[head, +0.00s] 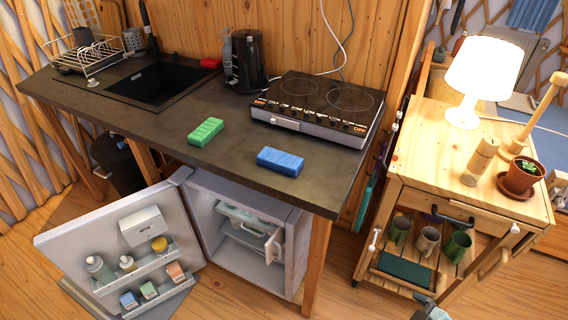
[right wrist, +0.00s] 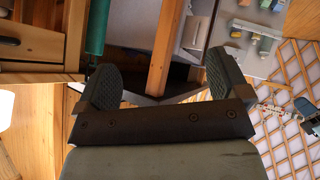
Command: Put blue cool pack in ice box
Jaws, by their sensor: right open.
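The blue cool pack (head: 280,161) lies flat on the dark counter (head: 235,165), near its front edge and in front of the hob. Below, a small fridge (head: 293,255) stands with its door swung open to the left. Inside it is a pale compartment with a small white flap (head: 273,246) standing open, seemingly the ice box. My right gripper (head: 430,310) shows only partly at the bottom edge of the head view, far below the cool pack. In the right wrist view its two dark fingers (right wrist: 161,82) are wide apart and empty. My left gripper is not in view.
A green cool pack (head: 205,131) lies left of the blue one. The open fridge door (head: 55,240) holds bottles and small boxes. A two-plate hob (head: 318,105) stands behind. A wooden cart (head: 410,175) with a lamp, plant and mugs stands at right.

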